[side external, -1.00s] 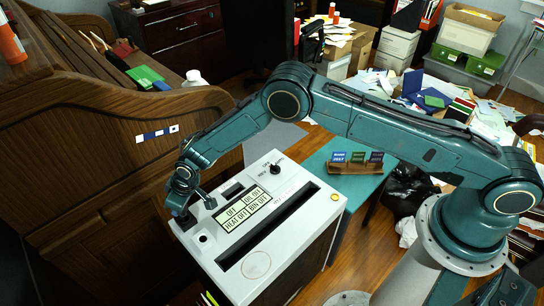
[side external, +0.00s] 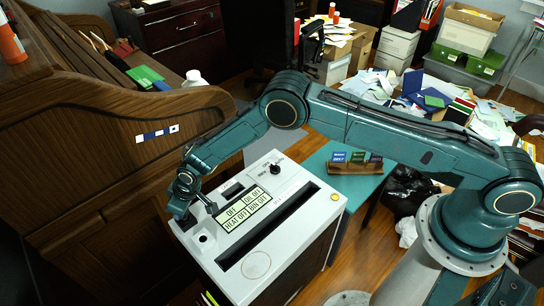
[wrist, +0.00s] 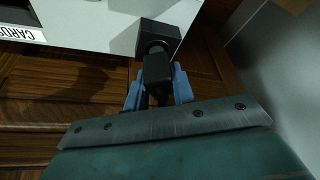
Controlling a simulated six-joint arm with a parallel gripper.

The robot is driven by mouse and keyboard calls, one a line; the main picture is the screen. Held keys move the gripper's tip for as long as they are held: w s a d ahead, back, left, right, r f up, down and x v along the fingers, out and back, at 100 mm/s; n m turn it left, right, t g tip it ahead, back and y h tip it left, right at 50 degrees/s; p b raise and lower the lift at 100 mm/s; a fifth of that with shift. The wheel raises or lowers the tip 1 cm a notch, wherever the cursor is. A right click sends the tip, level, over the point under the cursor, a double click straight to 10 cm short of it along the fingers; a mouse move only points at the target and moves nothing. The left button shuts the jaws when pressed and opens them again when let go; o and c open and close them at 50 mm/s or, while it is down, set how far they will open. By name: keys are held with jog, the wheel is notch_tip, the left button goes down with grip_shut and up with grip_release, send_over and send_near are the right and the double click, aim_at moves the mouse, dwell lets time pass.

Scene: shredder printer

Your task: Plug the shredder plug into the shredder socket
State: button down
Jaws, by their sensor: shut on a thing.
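The shredder (side external: 285,215) is a white and grey box with a long dark slot and a lit status panel on its top. My gripper (side external: 185,218) is low at the shredder's left edge. In the wrist view, my gripper's two blue fingers (wrist: 158,92) are shut on the black shredder plug (wrist: 157,72). A square black block (wrist: 158,35), which looks like the shredder socket, sits at the edge of the white panel. The plug's front end lines up with this block and overlaps it in view. I cannot tell how far it is inserted.
A wooden roll-top desk (side external: 100,150) stands close on the left. A black knob (side external: 275,170) rises from the shredder's top. A teal table (side external: 335,195) with a small card rack (side external: 355,163) is behind it. Papers and boxes clutter the back.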

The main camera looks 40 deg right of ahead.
jog(key=shift+f, duration=0.8)
jog(key=c, duration=1.1)
grip_release()
jog(key=shift+r, duration=0.1)
jog(key=v, duration=1.3)
jog(key=shift+r, duration=0.3)
jog(key=shift+s+d+r, duration=0.1)
jog(key=shift+d, duration=0.1)
